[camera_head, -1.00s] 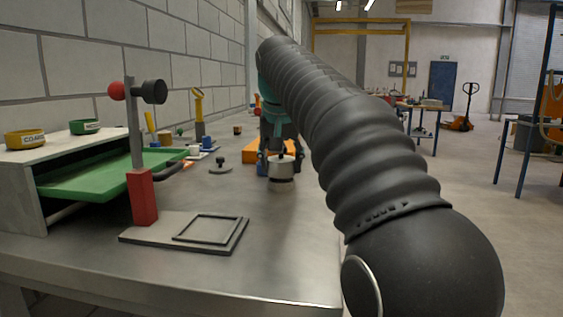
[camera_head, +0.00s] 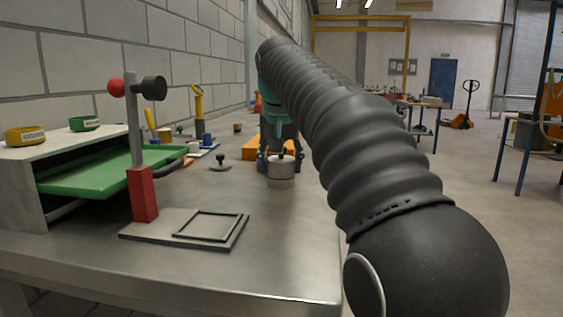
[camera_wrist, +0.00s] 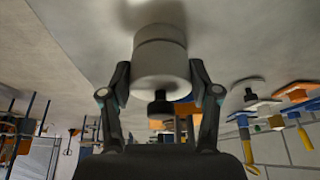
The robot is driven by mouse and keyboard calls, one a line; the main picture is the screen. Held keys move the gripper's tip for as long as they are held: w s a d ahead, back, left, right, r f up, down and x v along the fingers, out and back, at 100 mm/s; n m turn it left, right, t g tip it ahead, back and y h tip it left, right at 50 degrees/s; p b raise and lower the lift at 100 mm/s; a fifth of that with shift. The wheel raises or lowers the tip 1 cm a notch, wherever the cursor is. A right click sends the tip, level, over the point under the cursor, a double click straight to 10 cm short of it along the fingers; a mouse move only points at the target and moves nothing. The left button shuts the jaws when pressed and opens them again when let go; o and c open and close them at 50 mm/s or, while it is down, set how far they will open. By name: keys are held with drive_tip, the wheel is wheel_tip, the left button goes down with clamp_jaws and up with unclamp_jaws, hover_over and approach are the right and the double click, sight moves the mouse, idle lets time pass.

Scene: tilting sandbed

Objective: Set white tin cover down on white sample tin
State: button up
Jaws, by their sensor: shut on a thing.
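The white sample tin (camera_head: 281,182) stands upright on the metal bench, below my gripper (camera_head: 281,158). In the wrist view, which looks upside down, the tin (camera_wrist: 160,32) shows at the top. The white tin cover (camera_wrist: 160,68), with its black knob (camera_wrist: 160,105), lies against the tin's rim, with a thin seam between them and no clear gap. The cover looks lined up with the tin. My gripper (camera_wrist: 160,90) has a finger on each side of the cover and is shut on it. Exact seating of the cover is hard to tell.
A dark knobbed lid (camera_head: 220,165) lies left of the tin. An orange block (camera_head: 252,149) sits behind. A red-based post stand (camera_head: 142,195) with a framed plate and a green tray (camera_head: 115,177) are at left.

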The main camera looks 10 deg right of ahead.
drive_tip(key=shift+f, duration=0.15)
drive_tip(key=o, duration=1.1)
drive_tip(key=shift+o, duration=0.2)
drive_tip(key=shift+o, duration=0.7)
drive_tip(key=shift+r+p, duration=1.2)
drive_tip(key=shift+r, duration=2.85)
